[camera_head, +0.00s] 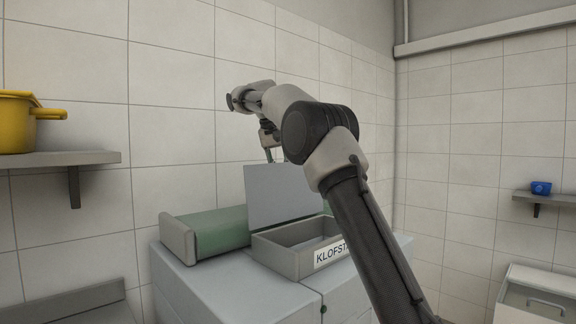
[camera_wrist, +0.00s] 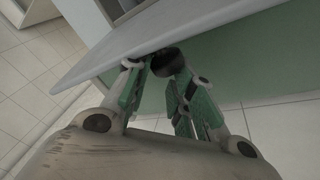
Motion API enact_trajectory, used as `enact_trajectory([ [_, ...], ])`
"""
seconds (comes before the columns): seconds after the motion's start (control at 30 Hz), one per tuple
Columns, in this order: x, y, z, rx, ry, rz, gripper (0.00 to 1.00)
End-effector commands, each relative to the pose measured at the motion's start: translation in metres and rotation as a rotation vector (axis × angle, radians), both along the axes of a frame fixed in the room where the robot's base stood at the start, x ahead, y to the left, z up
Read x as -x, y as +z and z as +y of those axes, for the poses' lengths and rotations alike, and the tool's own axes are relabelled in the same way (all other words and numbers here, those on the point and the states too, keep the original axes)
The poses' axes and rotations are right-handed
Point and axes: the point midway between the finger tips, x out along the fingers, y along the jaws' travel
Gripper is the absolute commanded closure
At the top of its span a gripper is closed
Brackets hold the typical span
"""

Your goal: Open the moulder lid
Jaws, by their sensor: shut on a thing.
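The moulder lid (camera_head: 280,196) is a flat grey panel standing nearly upright at the back of a grey open-topped box (camera_head: 282,264) labelled "KLOFST…". My gripper (camera_head: 273,157) is at the lid's top edge, partly hidden by my arm. In the wrist view my gripper's green fingers (camera_wrist: 155,80) are shut on a dark round knob (camera_wrist: 166,60) at the edge of the pale lid panel (camera_wrist: 190,28). The fingertips partly cover the knob.
A green part with a grey end (camera_head: 215,231) lies left of the box on a grey cabinet (camera_head: 205,285). A yellow pot (camera_head: 17,125) stands on a left shelf (camera_head: 95,158). A blue cup (camera_head: 541,187) sits on a right shelf. A pale bin (camera_head: 535,300) is at lower right.

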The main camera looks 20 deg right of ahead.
Motion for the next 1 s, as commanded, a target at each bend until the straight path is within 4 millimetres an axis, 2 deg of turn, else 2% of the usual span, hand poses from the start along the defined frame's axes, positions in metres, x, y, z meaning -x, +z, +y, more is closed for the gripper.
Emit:
enact_trajectory([
  [0.03,-0.005,-0.018,0.018,-0.027,0.014,0.032,1.0],
  [0.2,-0.017,-0.025,0.022,-0.027,0.013,0.032,1.0],
  [0.57,-0.03,-0.032,0.027,-0.027,0.014,0.024,1.0],
  [1.0,-0.03,-0.033,0.027,-0.027,0.014,0.024,0.91],
])
